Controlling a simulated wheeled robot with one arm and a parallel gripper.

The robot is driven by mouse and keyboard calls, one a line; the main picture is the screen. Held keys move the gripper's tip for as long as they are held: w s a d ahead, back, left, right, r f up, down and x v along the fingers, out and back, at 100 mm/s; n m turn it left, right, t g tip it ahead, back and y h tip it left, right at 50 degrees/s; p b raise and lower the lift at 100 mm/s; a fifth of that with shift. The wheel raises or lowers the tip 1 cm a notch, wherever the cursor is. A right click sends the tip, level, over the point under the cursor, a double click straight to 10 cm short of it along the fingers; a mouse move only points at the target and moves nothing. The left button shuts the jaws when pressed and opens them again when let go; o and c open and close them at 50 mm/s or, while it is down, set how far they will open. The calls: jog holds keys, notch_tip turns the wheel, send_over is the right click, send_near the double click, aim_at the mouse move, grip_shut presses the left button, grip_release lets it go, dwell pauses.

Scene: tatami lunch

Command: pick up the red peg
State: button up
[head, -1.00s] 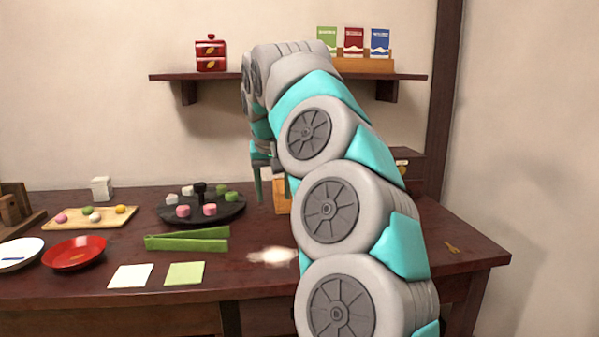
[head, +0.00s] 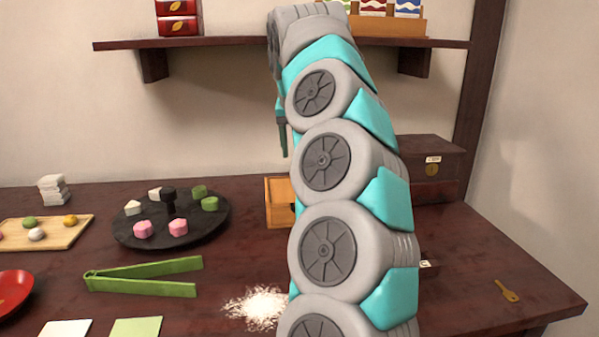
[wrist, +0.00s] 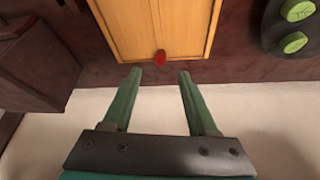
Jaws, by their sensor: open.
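The red peg (wrist: 160,57) is a small red piece at the edge of a wooden box (wrist: 150,28) in the wrist view. I cannot tell whether it sits in the box or stands out from it. In the head view the peg is hidden, and my arm covers part of the wooden box (head: 279,203). My gripper (wrist: 160,72) is open and empty, with its green fingers apart. In the wrist view the peg appears between and just beyond the fingertips. In the head view only part of the gripper (head: 283,138) shows beside my arm.
A dark chest (head: 430,167) stands right of the wooden box. A round black tray (head: 190,233) with sweets stands left. Green tongs (head: 145,275) and spilled white powder (head: 258,305) lie nearer. A shelf (head: 230,43) hangs above. A key (head: 508,291) lies at right.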

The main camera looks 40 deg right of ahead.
jog(key=shift+x, duration=3.5)
jog(key=shift+w, duration=0.15)
grip_shut()
